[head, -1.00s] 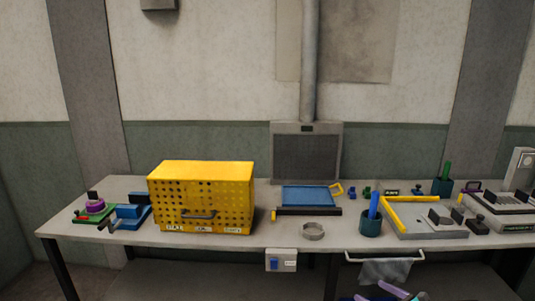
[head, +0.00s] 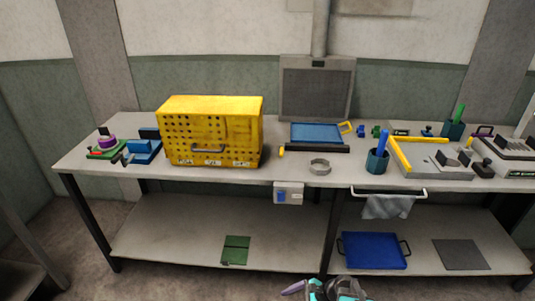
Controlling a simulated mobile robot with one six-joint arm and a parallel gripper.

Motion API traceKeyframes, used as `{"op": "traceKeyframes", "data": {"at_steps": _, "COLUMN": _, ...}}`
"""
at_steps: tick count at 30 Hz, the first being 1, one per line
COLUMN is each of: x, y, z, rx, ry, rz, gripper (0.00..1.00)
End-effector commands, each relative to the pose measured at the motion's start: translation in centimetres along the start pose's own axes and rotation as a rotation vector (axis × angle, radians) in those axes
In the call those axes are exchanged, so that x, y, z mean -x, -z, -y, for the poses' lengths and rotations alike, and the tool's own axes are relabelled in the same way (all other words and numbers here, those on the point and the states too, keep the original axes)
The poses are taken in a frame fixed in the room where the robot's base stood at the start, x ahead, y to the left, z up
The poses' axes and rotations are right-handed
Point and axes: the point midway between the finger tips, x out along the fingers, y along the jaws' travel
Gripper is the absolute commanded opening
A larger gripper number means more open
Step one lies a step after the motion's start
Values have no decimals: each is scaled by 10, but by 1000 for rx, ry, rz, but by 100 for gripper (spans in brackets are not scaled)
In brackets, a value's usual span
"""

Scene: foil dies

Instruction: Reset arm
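My arm shows at the bottom edge of the head view, with grey and teal parts. A purple piece that looks like a finger of my gripper (head: 294,287) points left. The rest of it is cut off or hidden, so I cannot tell whether it is open or shut. It appears in front of the bench, below the lower shelf's front edge in the picture. I see nothing held in it.
On the workbench (head: 290,176) stand a yellow perforated box (head: 210,132), a blue tray (head: 316,133), a metal ring (head: 320,166) and a cup (head: 377,161). The lower shelf (head: 180,235) holds a blue tray (head: 373,252). A cloth (head: 388,206) hangs from a rail.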

Motion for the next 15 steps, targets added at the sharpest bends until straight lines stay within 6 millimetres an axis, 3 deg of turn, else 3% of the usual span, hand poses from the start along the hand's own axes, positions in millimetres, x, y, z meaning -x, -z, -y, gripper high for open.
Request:
{"op": "traceKeyframes", "data": {"at_steps": 1, "x": -13, "y": 1, "z": -21, "rx": 57, "ry": -56, "rz": -29, "gripper": 100}}
{"op": "traceKeyframes", "data": {"at_steps": 6, "x": -41, "y": 19, "z": -90, "rx": 290, "ry": -259, "rz": -134, "gripper": 100}}
{"op": "traceKeyframes", "data": {"at_steps": 11, "x": -46, "y": 44, "z": -143, "rx": 521, "ry": -447, "rz": -212, "gripper": 100}}
{"op": "traceKeyframes", "data": {"at_steps": 15, "x": -34, "y": 70, "z": -176, "rx": 718, "ry": -603, "rz": -261, "gripper": 100}}
